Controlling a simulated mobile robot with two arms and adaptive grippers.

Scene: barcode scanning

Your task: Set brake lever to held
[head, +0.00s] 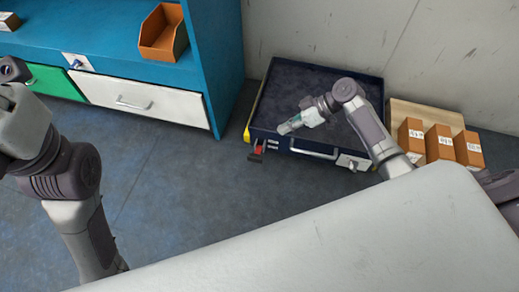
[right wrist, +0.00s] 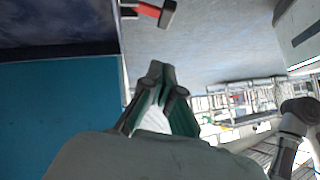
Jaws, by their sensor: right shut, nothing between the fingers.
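The brake lever (head: 257,149) is a small red arm with a dark end, at the front left corner of a dark blue wheeled-looking platform or drawer case (head: 284,144). In the right wrist view the red lever (right wrist: 148,9) with its dark pad shows at the top edge, beyond my fingertips and partly cut off. My right gripper (head: 283,129) is shut and empty, above the platform's front edge, a little right of and above the lever in the picture. It shows shut in the right wrist view too (right wrist: 158,72). My left arm shows at the left; its fingers are not seen.
A blue bench with a white drawer (head: 140,101) and a green drawer (head: 55,81) stands left of the platform. An orange bin (head: 163,36) sits on it. Cardboard boxes (head: 439,144) stand on a wooden pallet (head: 405,106) at right. The floor (head: 190,190) before the lever is clear.

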